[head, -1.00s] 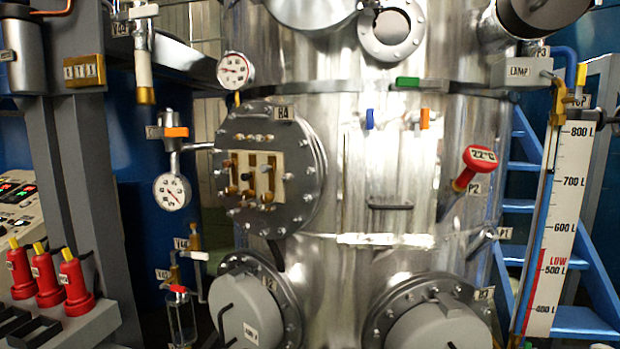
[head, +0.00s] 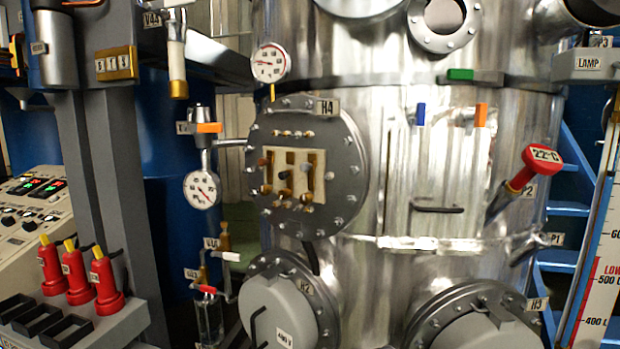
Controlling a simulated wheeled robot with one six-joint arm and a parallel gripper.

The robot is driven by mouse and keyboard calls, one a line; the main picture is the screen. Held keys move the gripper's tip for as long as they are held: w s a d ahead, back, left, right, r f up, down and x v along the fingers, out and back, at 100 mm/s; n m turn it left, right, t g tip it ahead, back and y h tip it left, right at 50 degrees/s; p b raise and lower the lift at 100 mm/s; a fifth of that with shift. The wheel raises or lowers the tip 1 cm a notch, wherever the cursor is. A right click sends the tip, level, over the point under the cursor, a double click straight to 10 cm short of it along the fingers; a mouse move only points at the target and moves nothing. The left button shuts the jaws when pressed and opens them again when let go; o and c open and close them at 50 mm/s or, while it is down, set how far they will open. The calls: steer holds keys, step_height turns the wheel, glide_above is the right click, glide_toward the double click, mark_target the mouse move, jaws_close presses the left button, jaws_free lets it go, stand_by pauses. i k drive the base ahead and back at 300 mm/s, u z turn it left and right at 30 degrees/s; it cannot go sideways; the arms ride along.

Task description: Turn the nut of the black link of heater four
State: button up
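Heater four is a round grey flange (head: 345,168) with a ring of bolts, labelled H4 (head: 327,107), on the left side of the steel vessel. Its cream terminal panel (head: 303,178) carries several brass links and nuts. A small black piece, which looks like the black link (head: 285,174), sits on the middle brass link. Brass nuts (head: 306,198) show at the lower edge of the panel. They are too small to tell how tight they are. My gripper is not in view.
The steel vessel (head: 455,120) fills the middle and right. A capped heater (head: 278,310) juts out below. Red plugs (head: 104,280) stand on a grey bench at left. The space before the panel looks clear.

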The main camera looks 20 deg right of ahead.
mark_target(284, 195)
steer(key=u, duration=0.5)
steer(key=k, duration=1.2)
steer(key=u, duration=1.25)
steer(key=i, duration=0.7)
steer(key=z, duration=0.55)
steer(key=i, duration=0.7)
steer(key=z, duration=0.75)
